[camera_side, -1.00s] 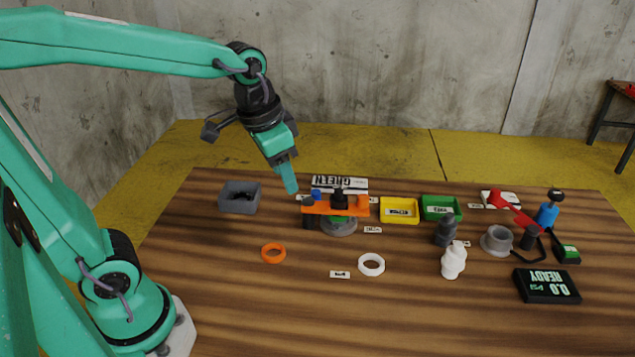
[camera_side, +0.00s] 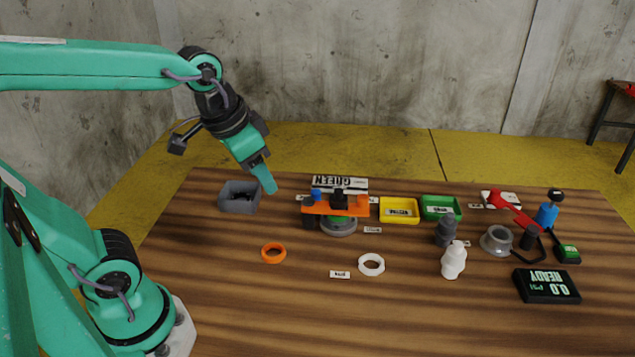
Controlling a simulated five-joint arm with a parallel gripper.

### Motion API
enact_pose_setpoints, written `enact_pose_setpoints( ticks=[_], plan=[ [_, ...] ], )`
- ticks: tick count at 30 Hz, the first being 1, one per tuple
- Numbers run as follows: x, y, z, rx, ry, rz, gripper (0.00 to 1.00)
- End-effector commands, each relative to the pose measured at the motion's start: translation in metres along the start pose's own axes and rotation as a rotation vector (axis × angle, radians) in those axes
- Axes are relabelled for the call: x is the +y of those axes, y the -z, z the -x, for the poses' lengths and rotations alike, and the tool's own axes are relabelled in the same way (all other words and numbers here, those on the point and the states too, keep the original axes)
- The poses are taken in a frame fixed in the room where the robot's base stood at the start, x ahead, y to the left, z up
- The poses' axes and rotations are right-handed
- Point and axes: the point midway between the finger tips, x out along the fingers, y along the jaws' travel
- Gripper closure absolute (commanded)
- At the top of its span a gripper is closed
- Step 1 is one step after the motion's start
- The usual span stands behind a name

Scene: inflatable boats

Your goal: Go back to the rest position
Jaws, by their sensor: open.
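My gripper (camera_side: 264,178) is green with a dark wrist. It hangs in the air over the back left of the wooden table (camera_side: 330,310), tilted down to the right. Its tip shows just right of the grey bin (camera_side: 239,204) and left of the orange tool on a round grey base (camera_side: 338,226). It appears clear of both. The jaws are open and I see nothing between them.
An orange ring (camera_side: 273,253) and a white ring (camera_side: 371,264) lie in front. Yellow (camera_side: 399,219) and green (camera_side: 440,206) trays stand at the back. A white bottle (camera_side: 453,260), a grey flanged piece (camera_side: 497,240) and a "READY" display (camera_side: 546,286) are right. The front is clear.

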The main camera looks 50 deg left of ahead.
Motion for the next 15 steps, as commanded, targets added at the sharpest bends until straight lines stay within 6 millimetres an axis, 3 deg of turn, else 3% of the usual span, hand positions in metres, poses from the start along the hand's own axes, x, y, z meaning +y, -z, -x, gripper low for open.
enact_pose_setpoints(
  ticks=[8,15],
  plan=[
    [0.0,-0.003,0.002,0.012,0.002,0.01,0.53],
    [-0.002,-0.022,0.01,0.066,0.011,0.062,0.53]
  ],
)
